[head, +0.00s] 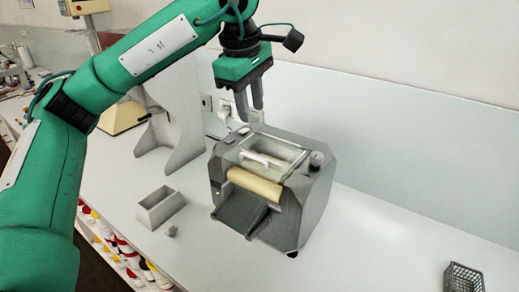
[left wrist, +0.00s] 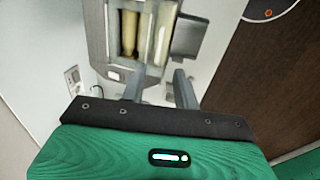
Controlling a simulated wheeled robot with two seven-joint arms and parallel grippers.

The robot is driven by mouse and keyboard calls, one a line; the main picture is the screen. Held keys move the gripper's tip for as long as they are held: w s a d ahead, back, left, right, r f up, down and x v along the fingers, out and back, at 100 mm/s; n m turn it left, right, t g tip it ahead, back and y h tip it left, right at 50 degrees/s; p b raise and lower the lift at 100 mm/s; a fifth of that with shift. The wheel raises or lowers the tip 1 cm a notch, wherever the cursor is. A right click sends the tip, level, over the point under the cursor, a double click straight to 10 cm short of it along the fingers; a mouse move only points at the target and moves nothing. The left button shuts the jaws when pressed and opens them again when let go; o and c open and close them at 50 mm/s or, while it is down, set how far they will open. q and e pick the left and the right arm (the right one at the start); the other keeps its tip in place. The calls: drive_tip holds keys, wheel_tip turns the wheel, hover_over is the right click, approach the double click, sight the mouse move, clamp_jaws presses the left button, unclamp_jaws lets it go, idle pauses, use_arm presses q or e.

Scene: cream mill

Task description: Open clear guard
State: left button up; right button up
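The grey mill (head: 315,205) stands on the white counter, with a cream roller (head: 255,187) at its front. The clear guard (head: 285,165) appears to lie flat over the opening on top, with a white handle (head: 254,157) near its front left. My left gripper (head: 250,112) hangs above the back left of the mill, fingers pointing down, apart and empty. It is clear of the guard. In the left wrist view the open fingers (left wrist: 159,78) point towards the mill, where rollers (left wrist: 129,33) and a white bar show. My right gripper is not in view.
A small grey open box (head: 160,208) and a small grey block (head: 171,231) sit left of the mill. A tall grey stand (head: 180,110) rises behind them. A dark wire basket (head: 463,280) is at the lower right.

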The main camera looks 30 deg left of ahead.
sight(259, 159)
use_arm(q)
drive_tip(key=f+p, duration=0.1)
drive_tip(key=f, duration=0.3)
drive_tip(key=w+f+p, duration=0.1)
drive_tip(key=f, duration=0.3)
drive_tip(key=w+f+p, duration=0.1)
drive_tip(key=f, duration=0.3)
drive_tip(key=shift+w+d+f, duration=0.15)
drive_tip(key=shift+w+f, duration=0.1)
drive_tip(key=shift+f, duration=0.15)
clamp_jaws()
